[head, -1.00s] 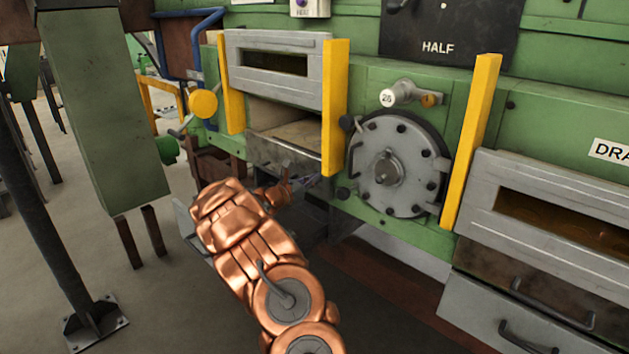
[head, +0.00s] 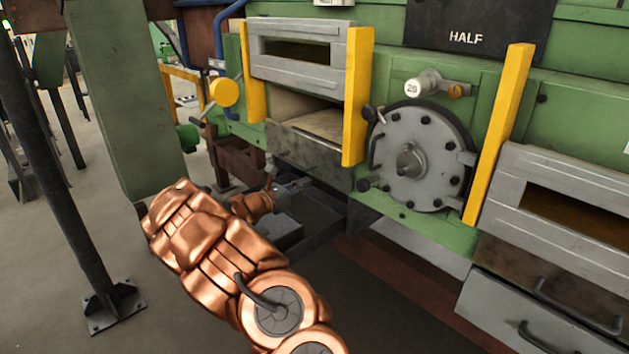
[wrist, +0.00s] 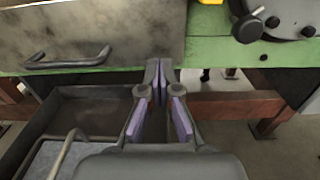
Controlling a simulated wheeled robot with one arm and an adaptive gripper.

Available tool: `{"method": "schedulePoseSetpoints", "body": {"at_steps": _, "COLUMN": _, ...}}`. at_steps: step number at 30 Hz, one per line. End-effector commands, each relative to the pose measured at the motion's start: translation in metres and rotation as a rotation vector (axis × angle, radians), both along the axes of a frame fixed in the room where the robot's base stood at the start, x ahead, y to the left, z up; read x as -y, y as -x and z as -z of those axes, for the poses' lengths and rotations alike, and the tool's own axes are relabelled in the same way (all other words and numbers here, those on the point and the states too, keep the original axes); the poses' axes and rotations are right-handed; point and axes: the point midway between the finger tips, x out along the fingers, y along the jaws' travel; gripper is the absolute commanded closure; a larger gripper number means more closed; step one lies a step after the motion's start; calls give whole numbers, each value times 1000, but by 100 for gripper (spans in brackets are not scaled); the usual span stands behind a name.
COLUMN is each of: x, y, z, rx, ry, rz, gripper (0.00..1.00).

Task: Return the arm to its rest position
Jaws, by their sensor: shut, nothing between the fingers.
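My copper-coloured arm reaches from the bottom middle of the head view toward the furnace front. My gripper (wrist: 158,92) shows in the wrist view with its grey fingers and purple pads brought together at the tips and nothing between them. In the head view my gripper (head: 290,187) is small and partly hidden by my wrist, just below the left furnace opening. It is apart from the furnace front, as far as I can tell.
The green furnace has a left opening with a grey door (head: 303,73), yellow posts (head: 357,97) and a round grey hatch (head: 420,157). A dark tray (wrist: 100,115) lies low beneath. A green column (head: 125,100) and black post (head: 52,155) stand left. Floor there is open.

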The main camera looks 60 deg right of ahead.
Motion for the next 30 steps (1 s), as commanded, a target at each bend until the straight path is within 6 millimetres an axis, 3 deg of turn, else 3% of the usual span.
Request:
{"method": "schedulePoseSetpoints", "body": {"at_steps": 6, "x": -13, "y": -3, "z": 0, "rx": -1, "ry": 0, "rz": 1, "gripper": 100}}
{"method": "schedulePoseSetpoints", "body": {"at_steps": 21, "x": -14, "y": -3, "z": 0, "rx": -1, "ry": -1, "rz": 1, "gripper": 100}}
{"method": "schedulePoseSetpoints", "body": {"at_steps": 30, "x": -53, "y": 41, "z": -36, "rx": 230, "ry": -8, "rz": 131, "gripper": 100}}
